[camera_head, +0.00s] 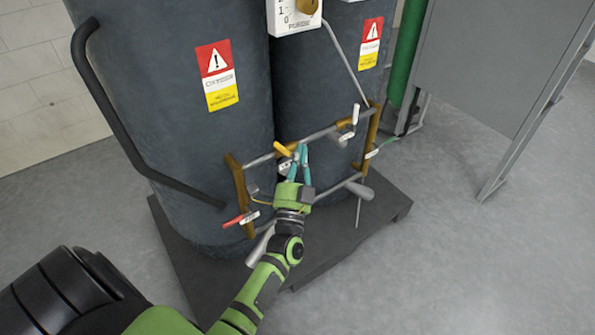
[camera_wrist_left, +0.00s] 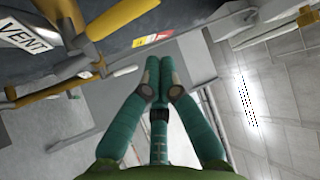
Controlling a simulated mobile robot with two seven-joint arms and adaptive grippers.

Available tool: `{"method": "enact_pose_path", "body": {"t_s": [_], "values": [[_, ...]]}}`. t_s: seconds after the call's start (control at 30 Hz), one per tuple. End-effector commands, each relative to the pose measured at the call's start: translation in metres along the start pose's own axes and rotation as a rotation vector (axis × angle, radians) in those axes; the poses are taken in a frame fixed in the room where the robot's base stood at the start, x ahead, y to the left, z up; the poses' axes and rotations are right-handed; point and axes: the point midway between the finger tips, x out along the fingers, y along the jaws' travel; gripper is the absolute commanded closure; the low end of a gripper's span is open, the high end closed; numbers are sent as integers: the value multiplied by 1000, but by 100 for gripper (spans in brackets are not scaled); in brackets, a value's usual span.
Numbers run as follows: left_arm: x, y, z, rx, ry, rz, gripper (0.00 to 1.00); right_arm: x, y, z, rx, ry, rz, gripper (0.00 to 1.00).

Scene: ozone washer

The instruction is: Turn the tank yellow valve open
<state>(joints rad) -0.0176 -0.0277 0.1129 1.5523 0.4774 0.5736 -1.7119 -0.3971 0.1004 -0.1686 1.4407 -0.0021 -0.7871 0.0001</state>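The tank's yellow valve handle (camera_head: 283,149) sticks out from the upper grey pipe between the two dark tanks. In the left wrist view a yellow handle (camera_wrist_left: 122,16) lies up and left of my fingertips, beside a white tag reading "VENT" (camera_wrist_left: 25,36). My left gripper (camera_head: 300,152) is just right of the handle in the head view. Its teal fingers (camera_wrist_left: 161,72) come together at the tips, with nothing seen between them. Whether a finger touches the handle is not clear. The gripper hides part of the pipework behind it. My right gripper is not in view.
Brown-yellow pipe fittings (camera_head: 240,195) frame the pipework. A red handle (camera_head: 236,220), a white handle (camera_head: 355,114) and a green handle (camera_head: 388,142) sit nearby. The dark tanks (camera_head: 175,130) stand close behind on a dark base (camera_head: 385,215).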

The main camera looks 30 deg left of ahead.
Motion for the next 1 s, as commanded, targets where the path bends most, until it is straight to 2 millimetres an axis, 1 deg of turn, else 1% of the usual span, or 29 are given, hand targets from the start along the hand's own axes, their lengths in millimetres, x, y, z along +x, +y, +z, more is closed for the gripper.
{"method": "enact_pose_path", "body": {"t_s": [0.03, 0.1, 0.17, 0.2, 0.23, 0.3, 0.5, 1.0], "values": [[12, 0, 0, -1, 1, -3, 100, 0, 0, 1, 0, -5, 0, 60], [28, 0, 0, 0, 1, -4, 100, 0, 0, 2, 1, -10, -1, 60], [39, 0, 0, 0, 2, -3, 100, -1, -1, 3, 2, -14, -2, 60], [42, 1, 3, 1, 0, 0, 100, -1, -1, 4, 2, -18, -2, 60], [34, 3, 10, 5, 0, 6, 100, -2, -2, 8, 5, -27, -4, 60], [26, 3, 18, 3, 1, 6, 100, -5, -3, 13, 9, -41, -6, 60], [16, 1, 30, -1, 0, 2, 100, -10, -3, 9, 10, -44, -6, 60], [15, 0, 33, -3, 0, -2, 100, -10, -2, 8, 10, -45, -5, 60]]}}
